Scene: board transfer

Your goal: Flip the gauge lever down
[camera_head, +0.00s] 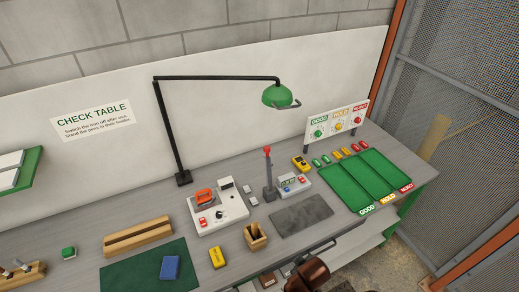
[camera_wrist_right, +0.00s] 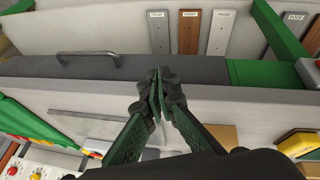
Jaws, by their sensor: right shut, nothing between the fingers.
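The gauge lever (camera_head: 267,165) is a thin dark upright post with a red knob on top, in the middle of the bench in the head view. It stands beside a small grey gauge box (camera_head: 293,185) with a display and coloured buttons. My right gripper (camera_wrist_right: 158,80) is shut and empty in the right wrist view, its fingertips together in front of the bench edge. I cannot make out the lever in that view. My left gripper is not in view.
A dark grey mat (camera_head: 302,216) lies in front of the gauge. A wooden pen holder (camera_head: 255,237) and a white iron station (camera_head: 217,212) are to its left. Green sorting trays (camera_head: 365,180) lie to the right. A green lamp (camera_head: 277,95) hangs above. A drawer handle (camera_wrist_right: 88,55) sticks out.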

